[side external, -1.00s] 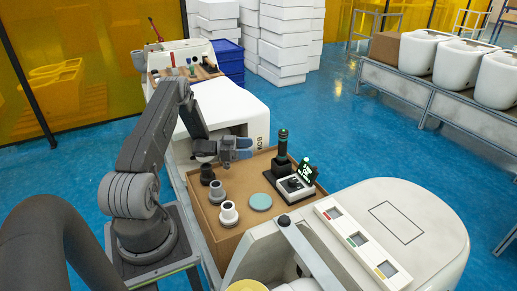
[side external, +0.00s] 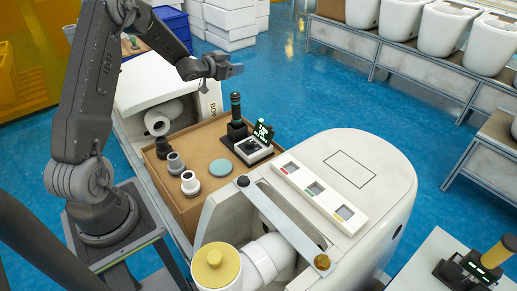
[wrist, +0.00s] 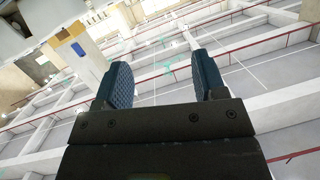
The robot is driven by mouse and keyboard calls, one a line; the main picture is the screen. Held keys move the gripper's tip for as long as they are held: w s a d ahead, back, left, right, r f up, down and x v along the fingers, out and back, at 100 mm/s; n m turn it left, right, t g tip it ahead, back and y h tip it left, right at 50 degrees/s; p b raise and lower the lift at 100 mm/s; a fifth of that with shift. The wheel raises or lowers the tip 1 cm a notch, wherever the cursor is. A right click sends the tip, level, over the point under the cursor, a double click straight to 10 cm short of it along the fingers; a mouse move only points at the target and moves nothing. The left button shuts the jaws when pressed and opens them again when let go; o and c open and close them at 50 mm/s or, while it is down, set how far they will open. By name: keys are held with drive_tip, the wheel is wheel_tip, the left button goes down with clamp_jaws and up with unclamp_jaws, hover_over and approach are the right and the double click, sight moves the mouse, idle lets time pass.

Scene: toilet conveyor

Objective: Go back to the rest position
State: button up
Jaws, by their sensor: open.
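My gripper (side external: 232,70) is raised above the far end of the brown work tray (side external: 161,178), clear of everything on it. In the wrist view my gripper (wrist: 168,84) shows two blue padded fingers spread apart with nothing between them. The wrist view looks out at a distant ceiling or wall of beams, and no work object shows between the fingers.
White toilets (side external: 445,28) line the back right.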

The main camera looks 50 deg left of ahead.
drive_tip(key=s+d+r+n+g+y, duration=0.1)
drive_tip(key=s+d+r+g, duration=0.1)
drive_tip(key=s+d+r, duration=0.3)
drive_tip(key=s+d+r+g+y, duration=0.1)
drive_tip(key=d+r, duration=0.3)
drive_tip(key=d, duration=0.3)
drive_tip(key=s+d+r+n+g, duration=0.1)
drive_tip(key=s+d+r+g, duration=0.1)
drive_tip(key=s+d+r, duration=0.3)
drive_tip(key=s+d+f+g+h, duration=0.1)
drive_tip(key=s+d+g+h, duration=0.1)
drive_tip(key=s+d, duration=0.6)
drive_tip(key=s+d+f+m+g+h, duration=0.1)
drive_tip(key=s+d+g+h, duration=0.1)
drive_tip(key=s+d, duration=0.6)
drive_tip(key=s, duration=0.4)
drive_tip(key=shift+s+d+f+g, duration=0.2)
drive_tip(key=shift+d+f+g, duration=0.1)
drive_tip(key=shift+f+g, duration=0.1)
